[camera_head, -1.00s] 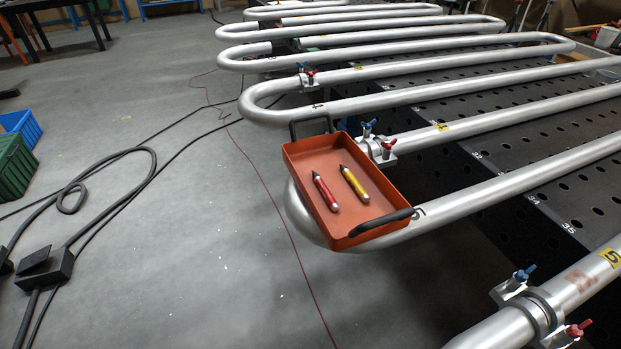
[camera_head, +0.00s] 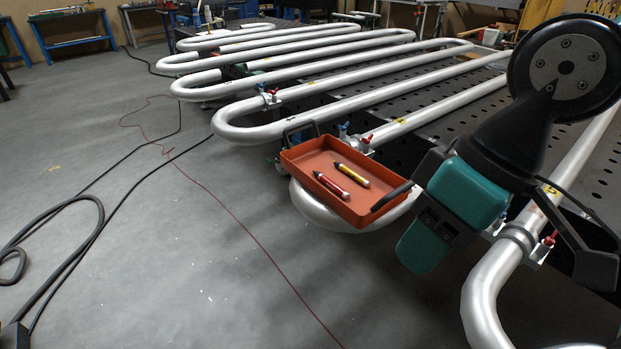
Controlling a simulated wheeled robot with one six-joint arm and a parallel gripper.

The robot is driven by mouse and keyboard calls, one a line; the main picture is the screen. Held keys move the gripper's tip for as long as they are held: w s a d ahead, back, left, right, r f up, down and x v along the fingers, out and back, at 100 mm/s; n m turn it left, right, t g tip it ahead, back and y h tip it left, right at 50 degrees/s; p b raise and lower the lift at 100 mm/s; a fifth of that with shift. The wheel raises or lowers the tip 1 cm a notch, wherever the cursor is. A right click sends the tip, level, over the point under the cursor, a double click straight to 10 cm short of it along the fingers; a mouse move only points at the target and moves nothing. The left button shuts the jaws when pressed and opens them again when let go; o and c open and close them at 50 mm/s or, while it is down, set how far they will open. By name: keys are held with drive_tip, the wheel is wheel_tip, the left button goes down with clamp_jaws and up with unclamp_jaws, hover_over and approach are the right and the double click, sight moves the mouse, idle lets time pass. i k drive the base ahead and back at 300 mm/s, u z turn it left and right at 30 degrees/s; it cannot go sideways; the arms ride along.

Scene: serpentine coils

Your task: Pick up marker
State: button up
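Two markers lie side by side in an orange-red tray (camera_head: 350,210). One is a red marker (camera_head: 331,186) with light bands, and the other is a yellow marker (camera_head: 351,175) behind it with a reddish end. The tray rests on a bend of the silver pipe and has black handles at both ends. My gripper (camera_head: 508,255), black and teal, is at the right, apart from the tray and over the pipes. Its fingers look spread, with nothing seen between them. Part of the gripper is hidden by its own teal housing.
Silver serpentine pipes (camera_head: 350,101) run over a dark perforated table. Clamps with red and blue handles (camera_head: 367,139) stand just behind the tray. A pipe with another clamp (camera_head: 520,240) lies below my gripper. Black cables (camera_head: 100,225) cross the open grey floor at the left.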

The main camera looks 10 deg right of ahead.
sight(352, 173)
drive_tip(key=u, duration=0.05)
drive_tip(key=k, duration=0.6)
drive_tip(key=u, duration=0.9)
drive_tip(key=i, duration=1.55)
drive_tip(key=z, duration=0.7)
